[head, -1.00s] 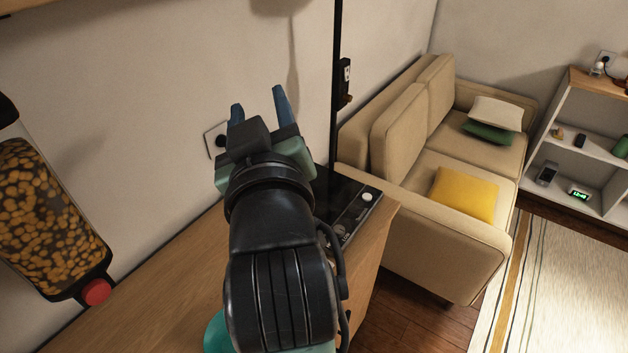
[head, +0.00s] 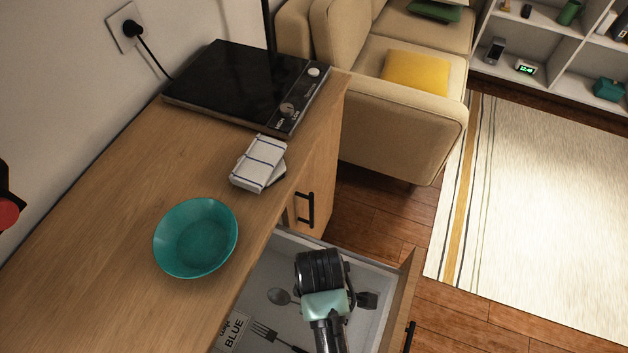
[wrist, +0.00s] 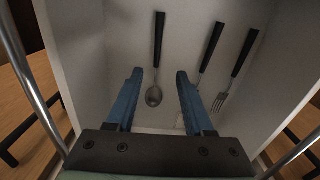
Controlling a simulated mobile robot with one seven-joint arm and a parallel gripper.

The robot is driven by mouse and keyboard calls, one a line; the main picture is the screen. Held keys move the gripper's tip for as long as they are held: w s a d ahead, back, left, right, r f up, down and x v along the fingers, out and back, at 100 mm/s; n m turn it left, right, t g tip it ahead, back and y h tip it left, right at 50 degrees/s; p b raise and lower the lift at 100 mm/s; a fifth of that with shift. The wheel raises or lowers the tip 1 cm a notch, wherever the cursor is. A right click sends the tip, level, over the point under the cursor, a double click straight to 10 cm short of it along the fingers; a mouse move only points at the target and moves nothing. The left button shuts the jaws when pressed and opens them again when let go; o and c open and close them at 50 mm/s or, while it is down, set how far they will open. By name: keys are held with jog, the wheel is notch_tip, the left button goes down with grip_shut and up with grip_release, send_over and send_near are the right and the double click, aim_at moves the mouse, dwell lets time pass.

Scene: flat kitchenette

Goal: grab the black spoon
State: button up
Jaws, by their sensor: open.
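A spoon (wrist: 153,96) with a silver bowl and a black handle lies in the open drawer (wrist: 120,14). In the wrist view it is upright in the picture, handle up, between my fingers. My gripper (wrist: 158,72) is open and empty, its blue fingers on either side of the spoon; I cannot tell how far above. In the head view the spoon's bowl (head: 278,295) shows left of my wrist; my arm hides its handle, and my fingertips cannot be made out there.
A black-handled fork (wrist: 244,52) and another black-handled utensil (wrist: 211,45), head hidden by my right finger, lie right of the spoon. A "BLUE" card (head: 235,328) is in the drawer. The counter holds a teal bowl (head: 195,238), folded cloth (head: 259,162) and black hob (head: 235,85).

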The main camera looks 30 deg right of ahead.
jog(key=f, duration=0.2)
jog(key=f+b, duration=0.1)
jog(key=f, duration=0.5)
jog(key=shift+w+d+f+b, duration=0.1)
jog(key=shift+w+f+b, duration=0.05)
jog(key=shift+w+b, duration=0.2)
grip_shut()
